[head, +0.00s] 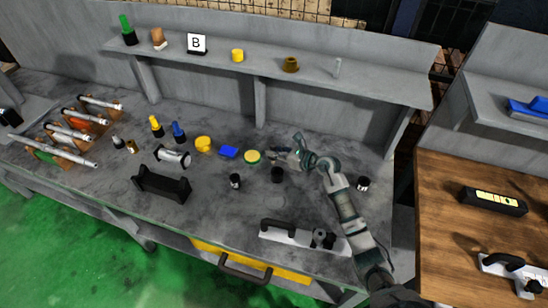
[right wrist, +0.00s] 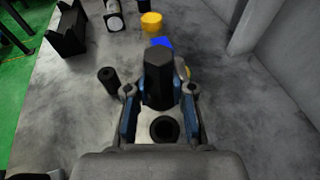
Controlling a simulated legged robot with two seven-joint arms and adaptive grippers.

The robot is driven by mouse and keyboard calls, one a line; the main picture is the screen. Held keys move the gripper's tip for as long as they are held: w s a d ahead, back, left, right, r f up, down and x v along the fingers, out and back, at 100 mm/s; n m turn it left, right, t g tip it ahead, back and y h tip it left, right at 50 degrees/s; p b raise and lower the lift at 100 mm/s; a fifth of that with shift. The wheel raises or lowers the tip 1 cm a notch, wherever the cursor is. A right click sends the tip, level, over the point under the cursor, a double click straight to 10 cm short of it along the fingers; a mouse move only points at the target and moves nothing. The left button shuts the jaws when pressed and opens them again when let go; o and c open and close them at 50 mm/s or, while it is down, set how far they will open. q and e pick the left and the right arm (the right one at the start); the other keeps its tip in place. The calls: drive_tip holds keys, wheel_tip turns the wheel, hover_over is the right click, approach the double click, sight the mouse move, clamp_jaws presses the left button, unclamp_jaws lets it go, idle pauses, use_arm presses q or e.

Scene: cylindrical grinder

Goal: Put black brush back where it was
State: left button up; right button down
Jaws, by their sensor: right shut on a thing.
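My right gripper (head: 276,155) reaches over the grey workbench from the right. In the right wrist view its fingers (right wrist: 158,92) are shut on a dark black piece, which I take to be the black brush (right wrist: 158,75). In the head view the held piece is small and hard to make out. A short black cylinder with a round opening (right wrist: 164,129) is below the gripper in the wrist view; a black cylinder (head: 277,175) stands just below the gripper in the head view. My left gripper is not in view.
A black cylinder (head: 235,181) stands to the left, another (head: 363,184) to the right. A yellow-green disc (head: 252,157), blue block (head: 229,152) and yellow cup (head: 203,144) are left of the gripper. A tool with a black handle (head: 300,236) lies in front. A shelf (head: 310,78) runs behind.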

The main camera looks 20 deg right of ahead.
drive_tip(key=d+f, duration=0.2)
drive_tip(key=f, duration=0.1)
drive_tip(key=shift+d+f, duration=0.2)
drive_tip(key=shift+f, duration=0.1)
drive_tip(key=shift+a, duration=1.05)
drive_tip(key=shift+f+b, duration=0.15)
drive_tip(key=shift+b, duration=0.2)
drive_tip(key=shift+d+f, duration=0.1)
drive_tip(key=shift+d, duration=0.1)
drive_tip(key=shift+d+f, duration=0.2)
drive_tip(key=shift+d, duration=0.35)
drive_tip(key=c, duration=1)
unclamp_jaws()
drive_tip(key=shift+d, duration=0.1)
drive_tip(key=shift+a, duration=0.65)
drive_tip(key=shift+a+r, duration=0.1)
drive_tip(key=shift+r, duration=0.3)
drive_tip(key=shift+r+p, duration=0.4)
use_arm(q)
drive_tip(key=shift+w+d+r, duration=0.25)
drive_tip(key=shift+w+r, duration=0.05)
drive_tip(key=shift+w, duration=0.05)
use_arm(e)
drive_tip(key=v, duration=1.2)
drive_tip(key=shift+f, duration=0.2)
